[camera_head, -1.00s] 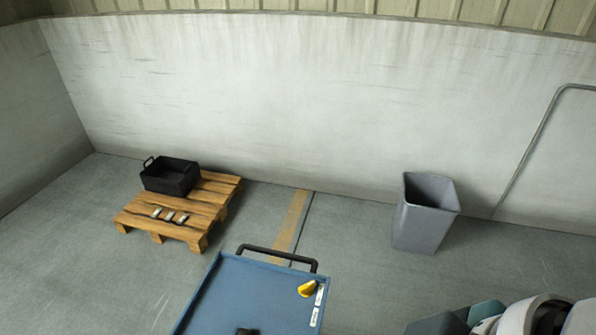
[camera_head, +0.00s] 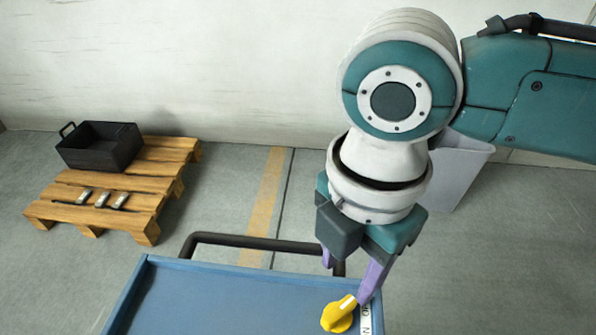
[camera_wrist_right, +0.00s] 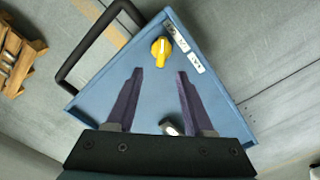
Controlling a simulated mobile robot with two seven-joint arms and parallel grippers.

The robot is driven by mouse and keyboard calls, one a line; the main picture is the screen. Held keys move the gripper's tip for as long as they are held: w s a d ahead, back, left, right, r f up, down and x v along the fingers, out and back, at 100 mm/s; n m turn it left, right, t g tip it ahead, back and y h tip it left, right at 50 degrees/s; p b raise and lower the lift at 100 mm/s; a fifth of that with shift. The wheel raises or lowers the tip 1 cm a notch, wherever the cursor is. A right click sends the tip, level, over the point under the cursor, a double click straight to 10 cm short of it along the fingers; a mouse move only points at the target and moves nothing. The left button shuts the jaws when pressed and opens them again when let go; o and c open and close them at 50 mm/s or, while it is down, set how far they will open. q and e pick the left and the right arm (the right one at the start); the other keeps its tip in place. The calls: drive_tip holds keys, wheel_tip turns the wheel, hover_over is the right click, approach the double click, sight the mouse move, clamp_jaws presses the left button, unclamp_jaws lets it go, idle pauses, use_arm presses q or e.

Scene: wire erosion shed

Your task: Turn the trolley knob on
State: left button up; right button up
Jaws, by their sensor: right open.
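The yellow trolley knob (camera_head: 339,314) sits on the blue trolley top (camera_head: 230,300) near its right edge, beside a white label strip (camera_head: 364,318). My right gripper (camera_head: 345,285) is over the trolley's back right corner, with its purple fingers pointing down. One finger appears close to the knob in the head view; I cannot tell whether they touch. In the right wrist view the knob (camera_wrist_right: 161,50) lies beyond the tips of the spread, empty fingers (camera_wrist_right: 160,72). A small grey and white item (camera_wrist_right: 170,128) shows between the finger bases. My left gripper is out of view.
The trolley's black handle (camera_head: 260,242) runs along its back edge. A wooden pallet (camera_head: 150,185) at the left holds a black bin (camera_head: 100,150) and small metal parts (camera_head: 102,199). A grey waste bin (camera_head: 458,170) stands behind my right arm.

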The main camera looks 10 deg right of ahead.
sight(340, 309)
wheel_tip(340, 309, down, 9)
drive_tip(key=b, duration=0.3)
drive_tip(key=shift+s+d+f, duration=0.1)
drive_tip(key=shift+d, duration=0.05)
drive_tip(key=shift+f, duration=0.55)
clamp_jaws()
